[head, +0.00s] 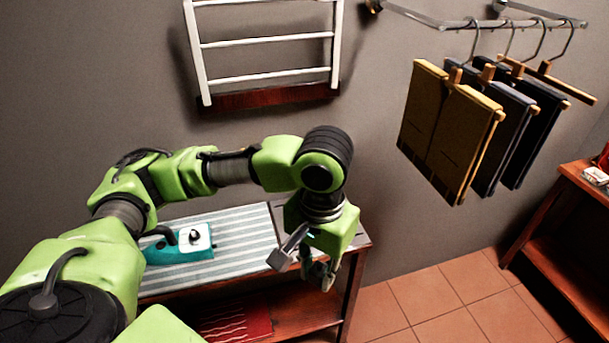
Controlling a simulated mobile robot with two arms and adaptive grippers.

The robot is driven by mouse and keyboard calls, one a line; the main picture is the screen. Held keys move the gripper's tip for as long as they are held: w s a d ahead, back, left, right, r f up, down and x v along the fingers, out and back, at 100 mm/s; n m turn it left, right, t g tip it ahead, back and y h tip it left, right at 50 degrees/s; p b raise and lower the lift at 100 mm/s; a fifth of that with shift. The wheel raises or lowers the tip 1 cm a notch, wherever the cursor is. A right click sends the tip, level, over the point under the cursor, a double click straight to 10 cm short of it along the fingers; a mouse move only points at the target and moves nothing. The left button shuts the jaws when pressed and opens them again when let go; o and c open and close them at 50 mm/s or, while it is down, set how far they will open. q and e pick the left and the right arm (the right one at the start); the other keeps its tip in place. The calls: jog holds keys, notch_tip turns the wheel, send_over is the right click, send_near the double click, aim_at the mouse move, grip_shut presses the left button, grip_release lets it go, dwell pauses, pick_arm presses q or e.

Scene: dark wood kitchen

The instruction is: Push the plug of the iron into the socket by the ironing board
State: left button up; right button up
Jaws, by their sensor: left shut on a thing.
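The teal iron (180,252) with a dark handle lies on the striped ironing board (240,238), left of my left gripper. My left gripper (305,270) points down beside the board's right end. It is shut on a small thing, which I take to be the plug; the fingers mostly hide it. I cannot make out the iron's cord. I cannot pick out the socket; the gripper and wrist cover part of the board's right end. My right gripper is not in view.
The wooden stand (355,265) under the board has a lower shelf with a red cloth (235,318). Trousers (450,125) hang from a wall rail at right. A white rack (265,45) is on the wall. Tiled floor (430,305) is clear right of the stand.

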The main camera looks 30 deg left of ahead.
pick_arm(q)
jog(key=shift+w+d+f, duration=0.1)
jog(key=shift+w+f, duration=0.15)
jog(key=shift+w, duration=0.2)
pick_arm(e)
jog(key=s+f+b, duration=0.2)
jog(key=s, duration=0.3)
pick_arm(q)
jog(key=w+a+f+m+t+y+b, duration=0.1)
jog(key=w+a+f+m+t+y, duration=0.2)
jog(key=w, duration=0.7)
jog(key=w+a+f+m+y+b, duration=0.15)
jog(key=w+a+y, duration=0.25)
jog(key=w, duration=0.6)
jog(key=w+a+m+t+y+b, duration=0.2)
jog(key=w+a+t+y, duration=0.1)
jog(key=a, duration=0.3)
jog(key=w+a+m+t+y+b, duration=0.1)
jog(key=w+a+t+y+b, duration=0.1)
jog(key=a+t, duration=0.3)
jog(key=shift+w+a+r+m+t+y+b, duration=0.15)
jog(key=shift+w+a+m+t+y+b, duration=0.2)
jog(key=shift+a+y+b, duration=0.45)
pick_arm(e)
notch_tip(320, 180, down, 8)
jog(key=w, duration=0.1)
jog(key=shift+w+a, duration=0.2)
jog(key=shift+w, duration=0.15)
pick_arm(q)
jog(key=shift+a, duration=0.2)
